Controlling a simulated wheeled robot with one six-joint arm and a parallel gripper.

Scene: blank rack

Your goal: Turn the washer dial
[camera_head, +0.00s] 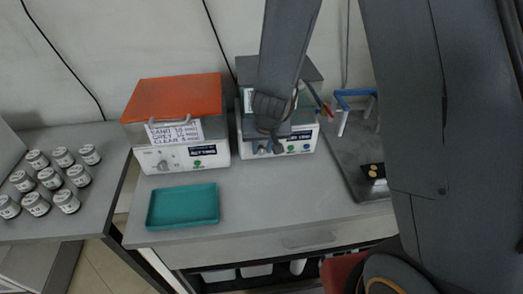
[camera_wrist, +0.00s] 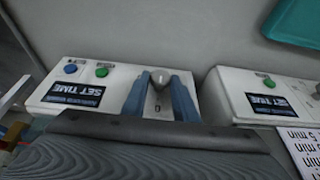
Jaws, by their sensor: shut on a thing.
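The washer with the grey lid (camera_head: 309,70) stands on the bench behind my gripper (camera_head: 268,146). In the wrist view its white front panel (camera_wrist: 122,75) carries a pale round dial (camera_wrist: 159,78). The two blue fingers of my gripper (camera_wrist: 160,92) stand on either side of the dial and are shut on it. In the head view the arm and gripper cover much of the panel, and I cannot make out the dial there. I cannot tell how far the dial is turned.
A second machine with an orange lid (camera_head: 176,97) stands to the left. A teal tray (camera_head: 183,222) lies in front of it. Several jars (camera_head: 66,201) stand on the left table. A dark board (camera_head: 345,160) with a blue-handled thing (camera_head: 354,94) is at the right. The bench front centre is clear.

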